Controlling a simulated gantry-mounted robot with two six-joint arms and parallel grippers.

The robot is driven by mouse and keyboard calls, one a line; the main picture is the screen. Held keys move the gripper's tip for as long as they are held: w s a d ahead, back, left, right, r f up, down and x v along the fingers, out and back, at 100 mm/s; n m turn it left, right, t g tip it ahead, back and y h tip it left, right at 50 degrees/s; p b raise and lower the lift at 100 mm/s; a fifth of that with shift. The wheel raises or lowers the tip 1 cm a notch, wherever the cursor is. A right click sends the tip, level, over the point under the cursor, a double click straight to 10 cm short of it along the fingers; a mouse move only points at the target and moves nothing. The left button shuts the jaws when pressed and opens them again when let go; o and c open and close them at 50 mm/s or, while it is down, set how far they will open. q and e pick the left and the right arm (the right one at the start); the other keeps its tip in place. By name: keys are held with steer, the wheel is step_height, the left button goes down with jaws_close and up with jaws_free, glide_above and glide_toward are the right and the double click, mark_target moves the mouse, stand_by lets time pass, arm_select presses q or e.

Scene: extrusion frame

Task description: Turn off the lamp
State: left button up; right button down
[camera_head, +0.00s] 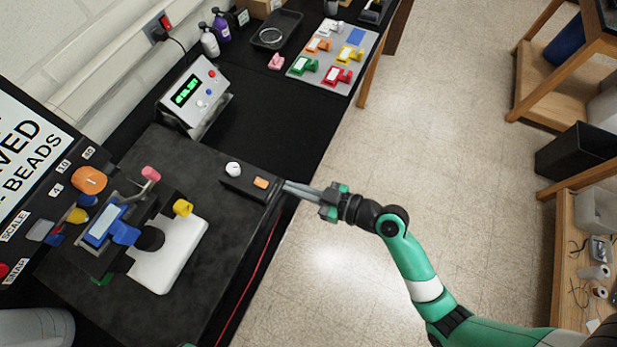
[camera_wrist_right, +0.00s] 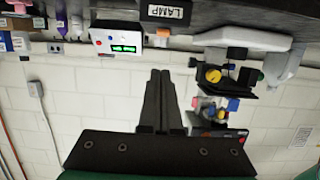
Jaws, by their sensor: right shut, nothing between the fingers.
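A small dark switch box (camera_head: 245,186) sits at the front edge of the dark bench, with an orange rocker switch (camera_head: 261,183) and a white knob (camera_head: 233,169) by its far left end. In the right wrist view, which looks upside down, its front carries a LAMP label (camera_wrist_right: 165,11) and the orange switch (camera_wrist_right: 163,32) shows. My right gripper (camera_head: 286,187) is shut and empty, its fingertips just right of the box; I cannot tell if they touch it. The shut fingers (camera_wrist_right: 160,72) show in the wrist view. Whether the lamp is lit is unclear. My left gripper is out of view.
A microscope-like device with a white base (camera_head: 172,258) stands on the bench to the left. A grey meter with a green display (camera_head: 190,93) stands behind the box. Colored parts lie on a grey board (camera_head: 337,62) farther back. Open floor lies right of the bench.

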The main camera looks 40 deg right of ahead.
steer(key=v, duration=0.3)
steer(key=shift+s+d+f, duration=0.1)
steer(key=shift+s+d, duration=0.05)
steer(key=shift+s, duration=0.05)
stand_by(0.3)
